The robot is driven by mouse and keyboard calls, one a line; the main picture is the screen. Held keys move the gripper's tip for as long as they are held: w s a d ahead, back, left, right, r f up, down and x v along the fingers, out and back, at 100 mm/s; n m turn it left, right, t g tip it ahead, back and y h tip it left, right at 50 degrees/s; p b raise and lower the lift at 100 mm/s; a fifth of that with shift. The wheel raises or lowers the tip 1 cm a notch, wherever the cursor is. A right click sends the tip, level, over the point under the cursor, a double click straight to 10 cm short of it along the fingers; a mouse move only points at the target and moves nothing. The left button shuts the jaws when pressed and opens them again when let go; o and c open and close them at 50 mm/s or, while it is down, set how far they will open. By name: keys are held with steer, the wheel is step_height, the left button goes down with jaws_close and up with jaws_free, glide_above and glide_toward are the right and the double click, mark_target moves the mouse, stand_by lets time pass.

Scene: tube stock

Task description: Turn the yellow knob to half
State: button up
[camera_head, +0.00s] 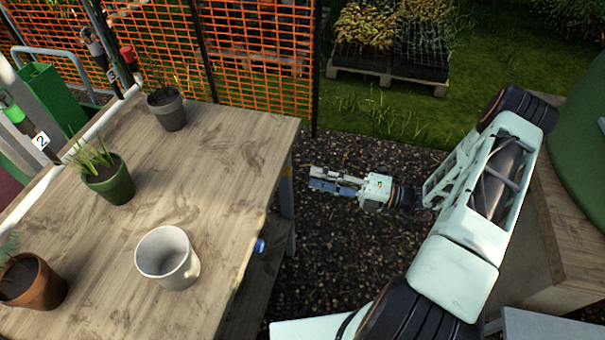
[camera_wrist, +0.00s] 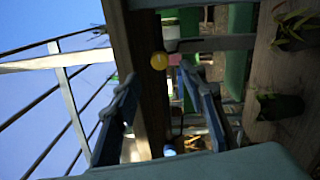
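A small round yellow knob (camera_wrist: 159,61) shows in the wrist view, against a dark brown upright strip, above the middle of the picture. Its pointer or setting is too small to read. I cannot make it out in the head view. My gripper (camera_head: 314,180) is in the air to the right of the wooden table in the head view, pointing left towards it. In the wrist view its two fingers (camera_wrist: 157,80) stand apart with nothing held between them. The knob appears between and beyond the fingertips, apart from them.
The wooden table (camera_head: 225,150) carries a white pot (camera_head: 167,258) and several potted plants. Orange mesh fencing (camera_head: 255,60) stands behind. Dark gravel (camera_head: 350,240) lies clear below my gripper.

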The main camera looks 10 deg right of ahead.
steer(key=v, duration=0.5)
steer(key=shift+d, duration=0.1)
stand_by(0.4)
